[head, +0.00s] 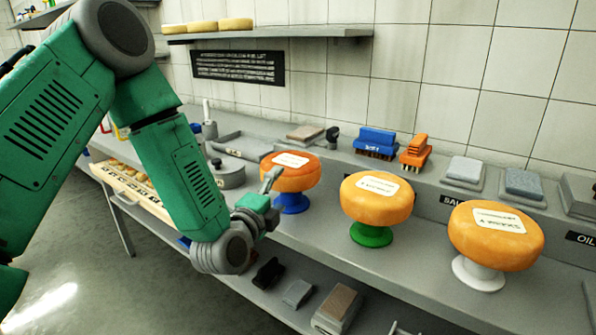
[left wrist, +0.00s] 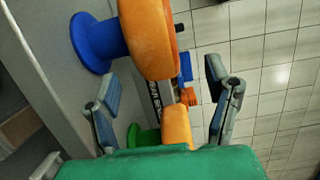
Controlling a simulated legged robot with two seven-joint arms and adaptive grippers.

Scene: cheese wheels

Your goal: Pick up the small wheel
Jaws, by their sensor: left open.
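Three orange cheese wheels with white labels stand on coloured pedestals along the bench. The wheel on the blue pedestal (head: 292,170) looks smallest in the head view, but it is also farthest away. The others are the wheel on the green pedestal (head: 376,203) and the wheel on the white pedestal (head: 490,240). My left gripper (head: 268,195) is open and empty, at the front of the blue-pedestal wheel. In the left wrist view, that wheel (left wrist: 150,40) lies beyond the open fingers (left wrist: 164,82), with its blue pedestal (left wrist: 92,42) at left. My right gripper is not in view.
The grey bench (head: 330,225) has a lidded pot (head: 228,173) left of the wheels. Blue (head: 377,142) and orange brushes (head: 416,152) stand behind them. A wall shelf (head: 270,34) hangs above, and a lower shelf (head: 262,305) runs underneath.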

